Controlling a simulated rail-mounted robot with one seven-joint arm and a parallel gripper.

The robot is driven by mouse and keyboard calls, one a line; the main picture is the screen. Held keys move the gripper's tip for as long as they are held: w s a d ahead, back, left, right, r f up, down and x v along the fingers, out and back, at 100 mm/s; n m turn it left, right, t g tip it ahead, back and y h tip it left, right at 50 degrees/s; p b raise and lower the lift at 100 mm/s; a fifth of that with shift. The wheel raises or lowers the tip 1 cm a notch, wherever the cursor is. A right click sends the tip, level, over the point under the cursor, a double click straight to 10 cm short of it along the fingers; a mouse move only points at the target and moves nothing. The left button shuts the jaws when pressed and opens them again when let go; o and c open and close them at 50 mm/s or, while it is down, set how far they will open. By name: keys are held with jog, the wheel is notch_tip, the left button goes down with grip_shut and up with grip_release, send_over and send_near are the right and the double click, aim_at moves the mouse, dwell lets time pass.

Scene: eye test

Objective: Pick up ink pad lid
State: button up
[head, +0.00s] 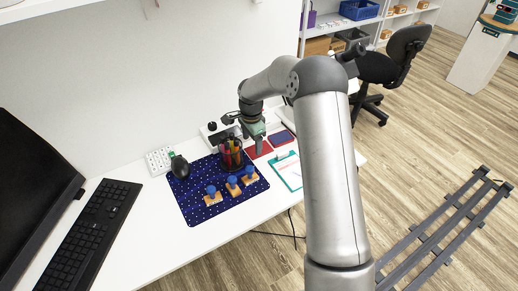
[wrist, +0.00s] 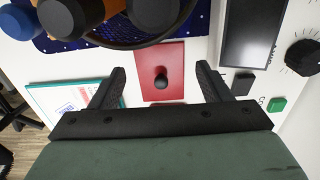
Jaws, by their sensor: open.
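A flat red square lid with a small black knob (wrist: 161,80) lies on the white desk in the wrist view, taken to be the ink pad lid. In the head view red (head: 265,151) shows beside my gripper, partly hidden by it. My gripper (wrist: 160,72) is open and empty, with one finger to each side of the lid's knob. The fingers appear above the lid; I cannot tell the exact height. A dark blue pad with a red rim (head: 282,138) lies right of the gripper in the head view.
A pen holder (head: 231,157) stands close to my gripper on a blue mat (head: 195,212) with stamps (head: 232,186). A teal clipboard (head: 288,172) lies to the right. A white device with a dark screen (wrist: 252,32) is near.

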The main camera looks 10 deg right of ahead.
aim_at(252, 152)
notch_tip(252, 152, down, 3)
jog(key=shift+f, duration=0.15)
jog(key=shift+c, duration=0.3)
jog(key=c, duration=0.7)
